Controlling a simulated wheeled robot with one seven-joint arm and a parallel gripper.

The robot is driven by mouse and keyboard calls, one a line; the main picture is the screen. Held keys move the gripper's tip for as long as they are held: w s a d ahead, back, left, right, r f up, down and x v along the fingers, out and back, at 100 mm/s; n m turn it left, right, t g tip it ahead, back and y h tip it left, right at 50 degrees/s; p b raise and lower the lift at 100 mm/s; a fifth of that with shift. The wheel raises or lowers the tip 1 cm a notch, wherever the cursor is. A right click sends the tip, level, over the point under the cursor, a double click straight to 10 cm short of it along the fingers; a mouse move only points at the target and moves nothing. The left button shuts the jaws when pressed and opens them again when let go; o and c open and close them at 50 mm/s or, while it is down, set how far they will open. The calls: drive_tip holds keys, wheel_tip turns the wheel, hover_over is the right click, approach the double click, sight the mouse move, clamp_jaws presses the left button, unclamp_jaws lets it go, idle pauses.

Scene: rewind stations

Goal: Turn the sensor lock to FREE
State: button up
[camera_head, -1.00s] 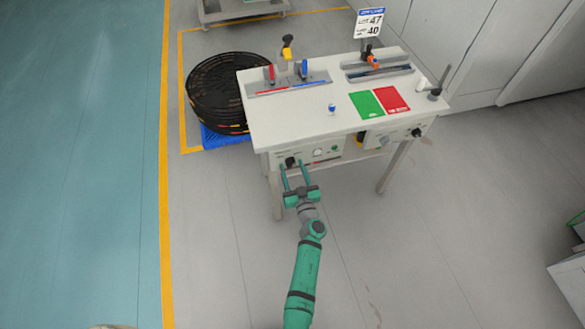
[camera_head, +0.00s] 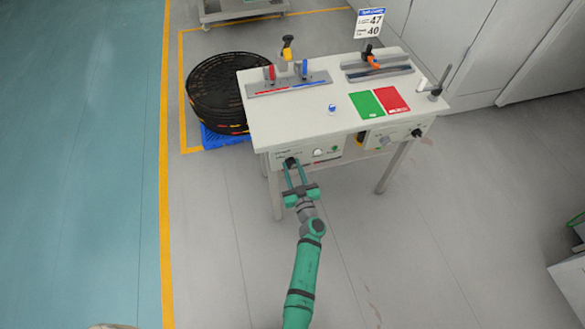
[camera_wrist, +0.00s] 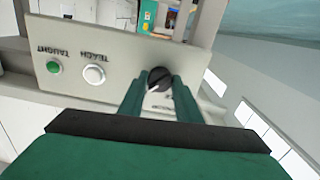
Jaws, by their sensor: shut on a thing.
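The sensor lock is a black round knob with a white pointer mark (camera_wrist: 159,79) on the grey front panel of the rewind station; it also shows at the panel's left end in the head view (camera_head: 291,162). My green gripper (camera_wrist: 158,95) has its two fingers on either side of the knob and is shut on it. In the head view my gripper (camera_head: 292,175) reaches the panel from the front. The lettering beside the knob is partly hidden by a finger, so I cannot read the knob's position.
The panel (camera_wrist: 115,60) also carries a white TEACH button (camera_wrist: 94,74) and a green TAUGHT lamp (camera_wrist: 54,67). The station's table top (camera_head: 300,115) overhangs the panel. Black reels (camera_head: 215,95) stand at its left. The floor in front is clear.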

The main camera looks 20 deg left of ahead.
drive_tip(key=n, duration=0.8)
drive_tip(key=shift+d, duration=0.1)
drive_tip(key=n, duration=0.5)
drive_tip(key=shift+w, duration=0.1)
drive_tip(key=shift+r+n, duration=0.1)
drive_tip(key=shift+n, duration=2)
drive_tip(key=o, duration=1.1)
drive_tip(key=shift+c, duration=0.2)
